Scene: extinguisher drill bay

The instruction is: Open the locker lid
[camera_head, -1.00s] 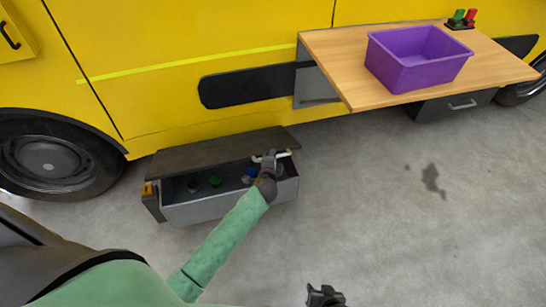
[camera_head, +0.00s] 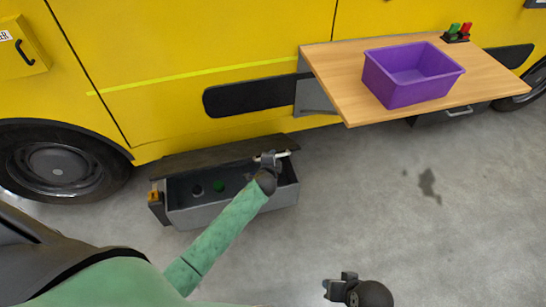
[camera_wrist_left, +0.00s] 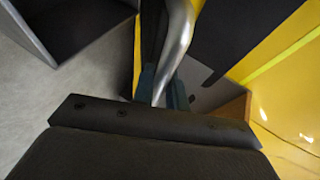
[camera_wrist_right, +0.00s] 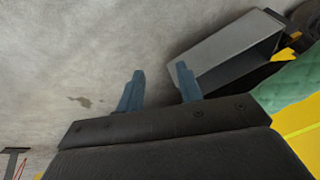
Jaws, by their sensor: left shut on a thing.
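The locker (camera_head: 205,216) is a long grey box on the floor beside the yellow truck. Its dark lid (camera_head: 205,155) stands raised along the truck side, so the inside shows. My left gripper (camera_head: 270,158) is shut on the pale lid handle (camera_head: 284,154) near the right end. In the left wrist view the handle (camera_wrist_left: 178,45) is a curved silver bar between the fingers. My right gripper (camera_wrist_right: 160,88) is open and empty, over bare floor. It also shows at the bottom of the head view (camera_head: 336,287). The locker's grey wall (camera_wrist_right: 225,50) shows in the right wrist view.
A wooden shelf (camera_head: 345,92) with a purple bin (camera_head: 408,90) juts out at upper right. Concrete floor (camera_head: 370,200) is free to the right.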

